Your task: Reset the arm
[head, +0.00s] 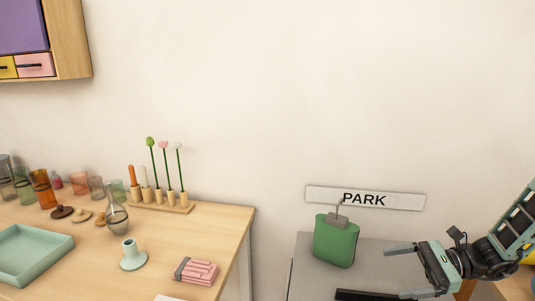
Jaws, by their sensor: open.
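My gripper (401,272) is at the lower right of the head view, at the end of my arm, which comes in from the right edge. Its two fingers point left and stand apart, with nothing between them that I can make out. It is above or in front of a grey surface (377,248). A green container (336,241) with a grey top stands on that surface, to the left of the gripper and apart from it. A black bar-shaped object (365,296) shows near the lower finger; I cannot tell whether they touch.
A white PARK sign (364,198) is on the wall behind. A wooden table (222,228) at left holds a teal tray (35,250), a glass carafe (117,220), a mint candle holder (131,258), a pink bundle (197,271) and several glasses. A wall cabinet (72,38) hangs upper left.

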